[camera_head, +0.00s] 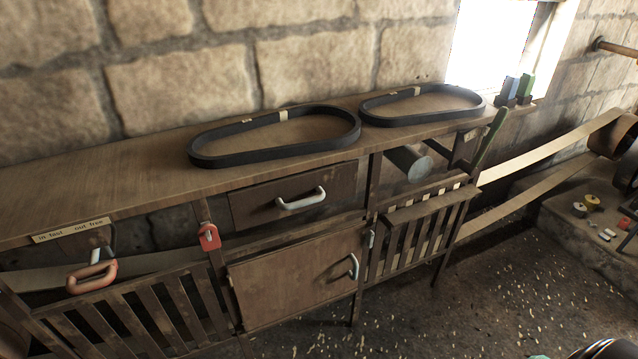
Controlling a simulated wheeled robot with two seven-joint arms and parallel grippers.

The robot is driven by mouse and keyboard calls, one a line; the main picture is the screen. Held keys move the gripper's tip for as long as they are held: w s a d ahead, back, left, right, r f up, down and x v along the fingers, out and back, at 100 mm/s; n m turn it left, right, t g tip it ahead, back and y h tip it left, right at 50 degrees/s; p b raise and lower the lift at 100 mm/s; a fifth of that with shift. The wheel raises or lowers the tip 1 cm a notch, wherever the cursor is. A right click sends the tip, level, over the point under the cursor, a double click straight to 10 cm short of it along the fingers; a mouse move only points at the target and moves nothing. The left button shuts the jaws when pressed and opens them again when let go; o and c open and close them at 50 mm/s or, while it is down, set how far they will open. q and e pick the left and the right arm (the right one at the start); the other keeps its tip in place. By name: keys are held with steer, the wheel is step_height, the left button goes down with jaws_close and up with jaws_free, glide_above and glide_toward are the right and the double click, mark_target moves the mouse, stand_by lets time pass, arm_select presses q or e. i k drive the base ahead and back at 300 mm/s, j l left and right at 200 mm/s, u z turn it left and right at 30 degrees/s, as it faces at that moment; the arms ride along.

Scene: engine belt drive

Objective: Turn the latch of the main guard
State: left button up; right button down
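Two slatted wooden guards show on the bench front, and I cannot tell for certain which is the main guard. The left slatted guard (127,322) is large and runs off the bottom of the picture. A red latch (209,237) hangs on the post at its upper right corner. The right slatted guard (419,236) is smaller, with a small grey latch (370,239) at its left edge. Both guards look closed. A salmon-red handle (91,278) sits above the left guard's slats.
Two black belts (275,137) (423,104) lie on the bench top (110,172). A drawer (293,196) and a cabinet door (298,277) with pale handles fill the middle. A green lever (490,137) rises at the right end. The floor (470,300) in front is open.

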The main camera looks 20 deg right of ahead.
mark_target(370, 237)
steer(key=l+z, duration=0.1)
steer(key=l, duration=0.35)
steer(key=i+l, duration=0.1)
steer(key=l, duration=0.35)
steer(key=l+z, duration=0.15)
steer(key=l, duration=0.35)
steer(key=i, duration=0.05)
